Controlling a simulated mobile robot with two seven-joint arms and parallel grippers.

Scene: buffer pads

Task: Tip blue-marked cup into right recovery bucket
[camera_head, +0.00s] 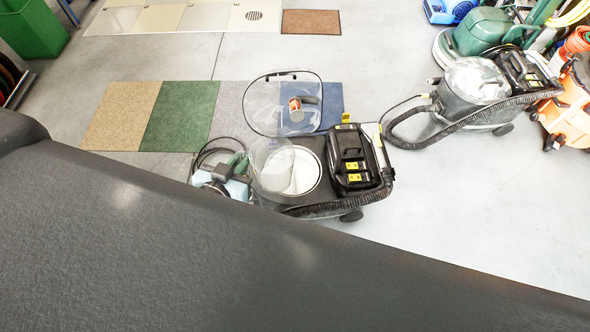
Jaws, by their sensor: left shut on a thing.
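I see no blue-marked cup and no recovery bucket that I can make out for sure. Neither of my grippers can be seen. A large dark grey surface, very close to the camera, fills the lower part of the head view from the left edge to the lower right. It may be part of my own arm, but I cannot tell. It hides whatever lies behind and below it.
A black vacuum machine (352,165) with a clear round lid (262,108) stands on the floor. A second machine (470,90) stands to its right. Carpet squares (180,115) lie behind. A green bin (32,30) is at upper left.

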